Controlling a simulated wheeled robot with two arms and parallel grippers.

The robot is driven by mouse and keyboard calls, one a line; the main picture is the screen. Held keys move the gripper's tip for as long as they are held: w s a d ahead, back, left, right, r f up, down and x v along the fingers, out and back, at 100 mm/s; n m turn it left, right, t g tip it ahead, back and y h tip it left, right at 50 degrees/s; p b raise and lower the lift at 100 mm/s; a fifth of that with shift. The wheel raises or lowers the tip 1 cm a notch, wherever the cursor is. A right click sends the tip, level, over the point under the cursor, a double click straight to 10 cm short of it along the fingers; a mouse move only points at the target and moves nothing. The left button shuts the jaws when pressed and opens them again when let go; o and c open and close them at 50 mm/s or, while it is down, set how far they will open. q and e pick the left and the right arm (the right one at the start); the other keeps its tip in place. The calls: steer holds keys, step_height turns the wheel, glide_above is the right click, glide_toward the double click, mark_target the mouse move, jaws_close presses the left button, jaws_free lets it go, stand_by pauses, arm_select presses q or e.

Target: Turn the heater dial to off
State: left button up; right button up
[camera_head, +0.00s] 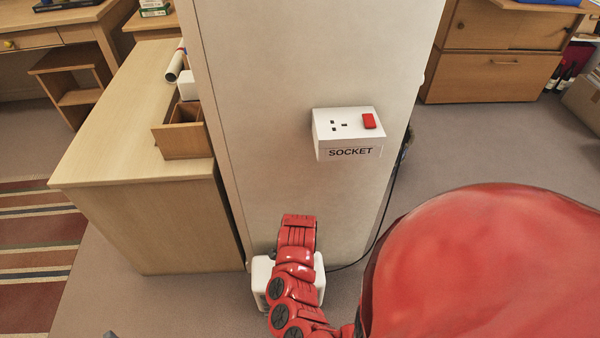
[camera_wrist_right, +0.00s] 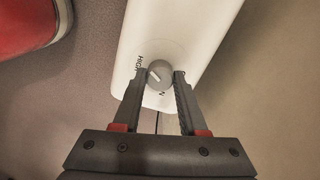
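The white heater (camera_head: 261,283) stands on the floor at the foot of the pillar, partly covered by my right arm in the head view. In the right wrist view the heater's white top (camera_wrist_right: 190,30) carries a round grey dial (camera_wrist_right: 160,74) with a white pointer mark. The mark slants to the upper left, towards the printed "HIGH". Another label beside the dial is mostly hidden. My right gripper (camera_wrist_right: 162,75) is open, one finger on each side of the dial, with a narrow gap showing at the right finger.
A white socket box (camera_head: 343,145) with a red switch is on the pillar above the heater. A black cable (camera_head: 384,215) runs down the pillar's right side. A wooden desk (camera_head: 130,130) stands close on the left. Carpet is clear to the right of the pillar.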

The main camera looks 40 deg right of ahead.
jaws_close()
